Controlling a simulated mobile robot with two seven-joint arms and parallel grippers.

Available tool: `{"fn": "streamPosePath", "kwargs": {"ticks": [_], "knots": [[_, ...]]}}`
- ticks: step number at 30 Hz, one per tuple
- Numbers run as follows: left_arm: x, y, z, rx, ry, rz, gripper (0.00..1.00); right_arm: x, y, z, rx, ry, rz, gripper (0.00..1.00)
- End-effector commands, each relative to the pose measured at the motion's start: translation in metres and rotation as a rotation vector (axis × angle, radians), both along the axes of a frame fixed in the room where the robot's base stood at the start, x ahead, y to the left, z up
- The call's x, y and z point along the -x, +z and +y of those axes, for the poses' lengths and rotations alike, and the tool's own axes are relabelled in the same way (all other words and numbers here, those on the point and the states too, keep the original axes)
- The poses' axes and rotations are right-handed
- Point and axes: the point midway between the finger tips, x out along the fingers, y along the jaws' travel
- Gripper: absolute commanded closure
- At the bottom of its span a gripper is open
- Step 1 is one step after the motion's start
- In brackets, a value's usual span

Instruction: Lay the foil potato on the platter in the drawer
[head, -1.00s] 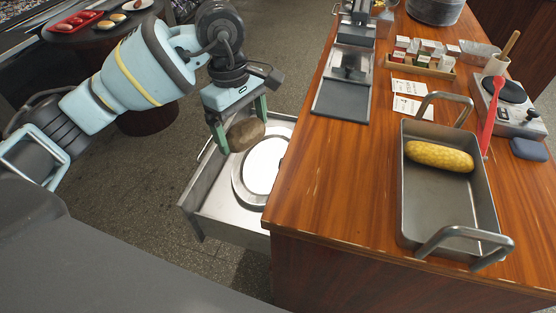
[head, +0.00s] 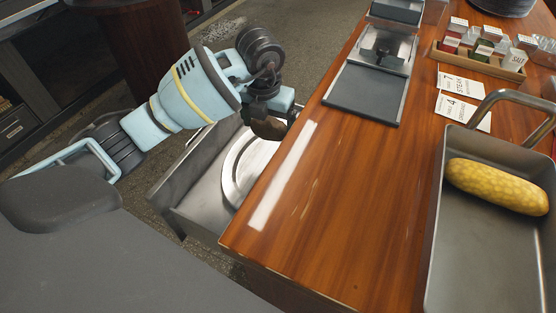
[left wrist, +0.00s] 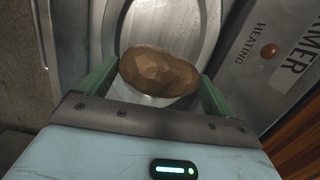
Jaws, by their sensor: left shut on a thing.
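The foil potato (head: 268,129) looks brown and faceted. My left gripper (head: 270,121) is shut on it. In the left wrist view the potato (left wrist: 158,72) sits between the two green fingers, over the round metal platter (left wrist: 150,22). The platter (head: 236,168) lies in the open metal drawer (head: 172,188), partly hidden by the counter edge. I cannot tell for sure whether the potato touches the platter. My right gripper is not in view.
The wooden counter (head: 330,180) overhangs the drawer's right side, close to my left gripper. On it stand a deep pan (head: 470,240) with a yellow corn cob (head: 497,186), a dark metal tray (head: 365,92) and a spice rack (head: 478,62).

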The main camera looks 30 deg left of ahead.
Motion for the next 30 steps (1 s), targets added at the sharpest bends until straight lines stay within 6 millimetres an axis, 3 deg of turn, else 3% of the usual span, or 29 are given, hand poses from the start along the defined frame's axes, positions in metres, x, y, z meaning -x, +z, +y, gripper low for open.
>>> {"fn": "streamPosePath", "kwargs": {"ticks": [10, 19, 26, 30], "knots": [[-0.002, -0.008, 0.002, 0.000, 0.069, 0.000, 0.38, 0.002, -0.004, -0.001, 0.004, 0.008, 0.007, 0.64], [-0.001, -0.049, 0.002, 0.000, 0.067, 0.002, 0.38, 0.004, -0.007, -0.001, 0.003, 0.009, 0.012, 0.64], [-0.002, -0.056, 0.002, 0.001, 0.066, -0.001, 0.38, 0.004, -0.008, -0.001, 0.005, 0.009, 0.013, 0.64], [-0.001, -0.069, 0.002, -0.001, 0.067, 0.002, 0.38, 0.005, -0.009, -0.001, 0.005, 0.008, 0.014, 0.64]]}}
